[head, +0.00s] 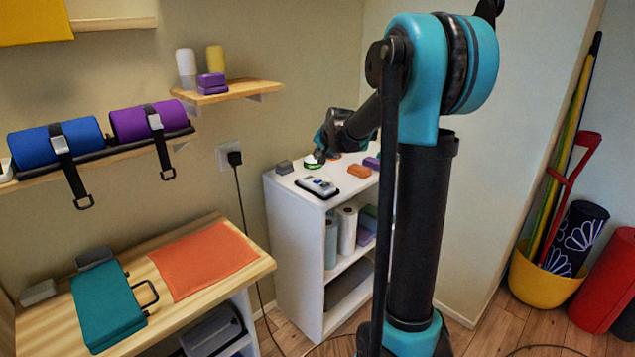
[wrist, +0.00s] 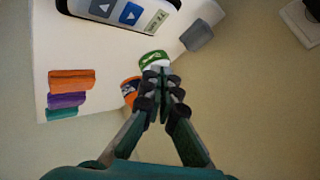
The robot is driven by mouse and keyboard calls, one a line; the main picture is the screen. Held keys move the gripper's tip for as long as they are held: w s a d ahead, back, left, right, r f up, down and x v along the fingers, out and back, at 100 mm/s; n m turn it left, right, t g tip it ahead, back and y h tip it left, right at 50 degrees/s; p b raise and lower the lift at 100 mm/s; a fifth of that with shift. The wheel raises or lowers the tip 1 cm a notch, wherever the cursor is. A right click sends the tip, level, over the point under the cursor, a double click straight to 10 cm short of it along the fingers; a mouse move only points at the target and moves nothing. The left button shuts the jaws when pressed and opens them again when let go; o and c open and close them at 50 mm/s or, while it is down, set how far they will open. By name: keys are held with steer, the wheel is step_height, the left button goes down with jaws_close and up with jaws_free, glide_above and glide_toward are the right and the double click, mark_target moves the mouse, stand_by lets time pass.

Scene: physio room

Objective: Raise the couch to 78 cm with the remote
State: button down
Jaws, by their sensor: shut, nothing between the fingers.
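The remote (head: 317,186) lies on a dark pad or base on top of the white shelf unit. In the wrist view the remote (wrist: 120,10) is at the top edge, partly cut off. In the head view my gripper (head: 320,154) is small, above the far part of the shelf top. I do not see the couch.
The green-and-white roll (wrist: 154,60) and an orange-and-blue roll (wrist: 130,91) are by my fingertips. A grey block (wrist: 197,35) and stacked orange, purple and teal blocks (wrist: 70,80) flank the remote. The white shelf unit (head: 296,245) stands against the wall, beside a wooden bench (head: 262,264).

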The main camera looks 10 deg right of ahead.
mark_target(318, 182)
steer(key=shift+f, duration=3.35)
steer(key=shift+f, duration=0.1)
steer(key=shift+f, duration=0.35)
steer(key=shift+f, duration=0.35)
stand_by(2.3)
steer(key=shift+r, duration=0.8)
steer(key=shift+r, duration=0.15)
steer(key=shift+r, duration=2.35)
